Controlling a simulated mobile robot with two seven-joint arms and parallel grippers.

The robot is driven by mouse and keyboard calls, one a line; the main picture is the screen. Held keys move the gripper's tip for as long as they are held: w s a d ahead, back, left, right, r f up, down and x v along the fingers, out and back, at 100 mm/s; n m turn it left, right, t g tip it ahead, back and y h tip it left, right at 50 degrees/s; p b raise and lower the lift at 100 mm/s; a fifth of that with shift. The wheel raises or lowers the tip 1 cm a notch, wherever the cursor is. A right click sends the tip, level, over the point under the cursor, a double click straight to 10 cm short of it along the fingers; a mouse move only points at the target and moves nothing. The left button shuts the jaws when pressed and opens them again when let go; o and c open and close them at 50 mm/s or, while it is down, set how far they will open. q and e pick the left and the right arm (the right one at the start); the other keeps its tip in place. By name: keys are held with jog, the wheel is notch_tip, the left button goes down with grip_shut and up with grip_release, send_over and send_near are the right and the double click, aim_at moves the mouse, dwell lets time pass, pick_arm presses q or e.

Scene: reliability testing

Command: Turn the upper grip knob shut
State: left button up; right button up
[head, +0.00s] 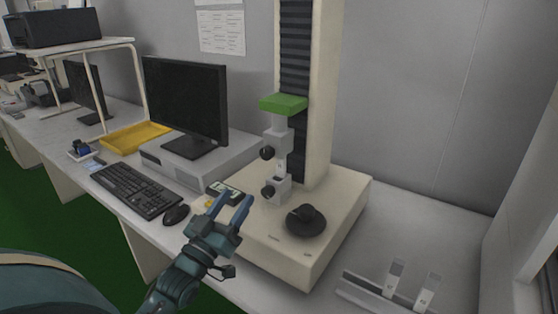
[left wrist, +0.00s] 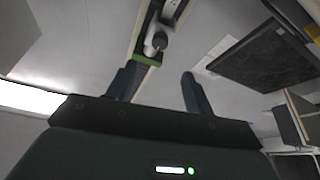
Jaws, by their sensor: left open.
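The testing machine's tall column (head: 322,95) carries a green crosshead (head: 284,103). The upper grip (head: 281,137) hangs under it, with the black upper grip knob (head: 267,152) on its left side. The lower grip (head: 281,187) has its own black knob (head: 268,192) below. My left gripper (head: 232,202) is open and empty, in front of and lower than both knobs, touching neither. In the left wrist view, a round dark knob (left wrist: 158,41) shows beyond the spread fingers (left wrist: 159,82), beside the green crosshead (left wrist: 147,60); I cannot tell which knob it is. My right gripper is out of view.
A black dial (head: 305,219) sits on the machine base (head: 340,215). A handset (head: 223,190), mouse (head: 176,214) and keyboard (head: 128,189) lie to the left, by a monitor (head: 188,98). Metal specimen pieces (head: 393,279) lie at front right.

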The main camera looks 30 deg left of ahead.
aim_at(265, 156)
pick_arm(q)
jog(key=p+x, duration=0.1)
jog(key=x, duration=1.1)
jog(key=shift+w+r+p, duration=0.15)
jog(key=shift+w+p, duration=0.2)
jog(key=shift+c, duration=0.4)
jog(key=c, duration=0.9)
